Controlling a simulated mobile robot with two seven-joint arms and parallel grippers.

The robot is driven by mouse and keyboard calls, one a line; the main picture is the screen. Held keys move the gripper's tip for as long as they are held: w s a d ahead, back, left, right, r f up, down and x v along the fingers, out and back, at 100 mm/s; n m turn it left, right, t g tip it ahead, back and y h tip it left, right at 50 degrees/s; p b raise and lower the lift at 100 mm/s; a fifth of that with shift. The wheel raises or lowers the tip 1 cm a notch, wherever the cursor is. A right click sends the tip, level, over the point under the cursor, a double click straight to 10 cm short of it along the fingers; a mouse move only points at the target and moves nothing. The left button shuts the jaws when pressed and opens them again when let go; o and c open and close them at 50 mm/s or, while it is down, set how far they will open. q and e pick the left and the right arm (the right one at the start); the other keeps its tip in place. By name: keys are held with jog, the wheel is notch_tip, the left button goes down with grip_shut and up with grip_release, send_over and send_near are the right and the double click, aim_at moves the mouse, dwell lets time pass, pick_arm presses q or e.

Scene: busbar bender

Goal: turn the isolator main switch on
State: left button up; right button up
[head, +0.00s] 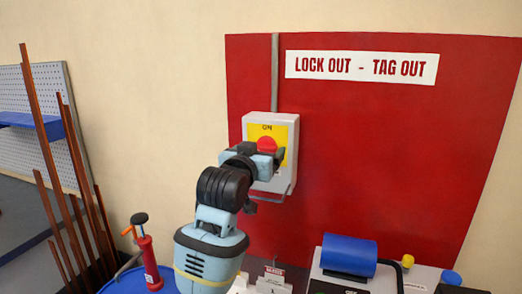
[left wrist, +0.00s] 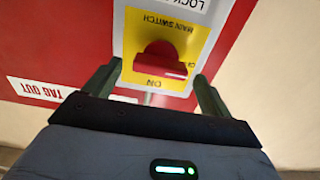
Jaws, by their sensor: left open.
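The isolator main switch is a grey box (head: 257,122) with a yellow plate (head: 281,132) marked ON at its top, and a red knob (head: 266,144). The left wrist view shows the plate upside down, with the red knob (left wrist: 160,60) and ON below it. A white mark on the knob points to the right there, toward a partly hidden label, not toward ON. My left gripper (head: 266,157) is open in front of the box. In the left wrist view its fingers (left wrist: 155,85) are spread on either side of the knob; contact cannot be told. My right gripper is out of view.
A red board (head: 400,140) with a LOCK OUT - TAG OUT sign (head: 361,68) backs the switch. A wire loop or hasp (head: 270,197) hangs under the box. Below right is a machine with a blue roller (head: 348,254). Copper bars (head: 75,170) lean at left.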

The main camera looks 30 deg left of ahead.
pick_arm(q)
jog(key=shift+w+a, duration=0.15)
jog(key=shift+w, duration=0.5)
jog(key=shift+c, duration=0.4)
jog(key=c, duration=0.9)
